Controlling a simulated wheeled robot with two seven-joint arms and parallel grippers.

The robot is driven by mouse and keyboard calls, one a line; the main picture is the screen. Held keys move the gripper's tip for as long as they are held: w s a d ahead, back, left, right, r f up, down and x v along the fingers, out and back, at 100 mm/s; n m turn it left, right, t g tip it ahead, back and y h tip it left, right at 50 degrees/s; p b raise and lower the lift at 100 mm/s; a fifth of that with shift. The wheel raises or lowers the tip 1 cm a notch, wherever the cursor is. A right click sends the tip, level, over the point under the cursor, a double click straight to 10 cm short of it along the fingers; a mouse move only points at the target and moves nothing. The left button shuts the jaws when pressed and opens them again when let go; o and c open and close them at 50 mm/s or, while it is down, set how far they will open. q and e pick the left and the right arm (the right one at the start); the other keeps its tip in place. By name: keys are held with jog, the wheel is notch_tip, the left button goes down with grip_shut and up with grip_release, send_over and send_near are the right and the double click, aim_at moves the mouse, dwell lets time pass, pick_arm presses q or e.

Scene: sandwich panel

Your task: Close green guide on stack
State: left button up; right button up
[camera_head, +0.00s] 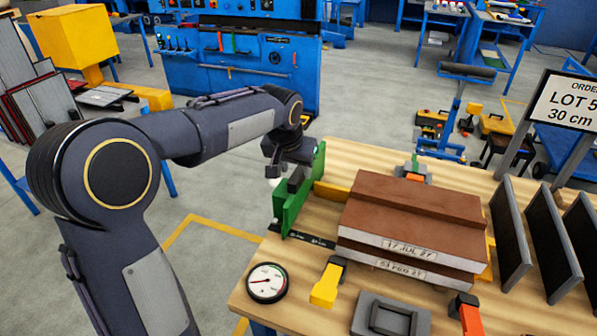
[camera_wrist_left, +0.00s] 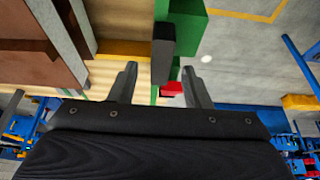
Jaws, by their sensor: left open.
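The green guide (camera_head: 303,195) stands upright at the left side of the worktable, with a dark handle block (camera_head: 296,180) on its outer face. The stack (camera_head: 410,218) of brown panels with date labels lies to its right, with a gap between them. My left gripper (camera_head: 277,168) is at the guide's far left. In the left wrist view its open fingers (camera_wrist_left: 160,72) point toward the guide (camera_wrist_left: 185,30), and the dark handle (camera_wrist_left: 163,50) appears between them. I cannot tell whether they touch it. My right gripper is not in view.
A dial gauge (camera_head: 267,283) and a yellow clamp (camera_head: 326,285) sit at the table's front left. Orange clamps (camera_head: 470,318) stand at the front and back of the stack. Dark upright plates (camera_head: 511,235) and an order sign (camera_head: 563,105) are at the right.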

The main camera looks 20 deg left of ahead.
aim_at(297, 175)
pick_arm(q)
jog(key=shift+x, duration=1.55)
grip_shut()
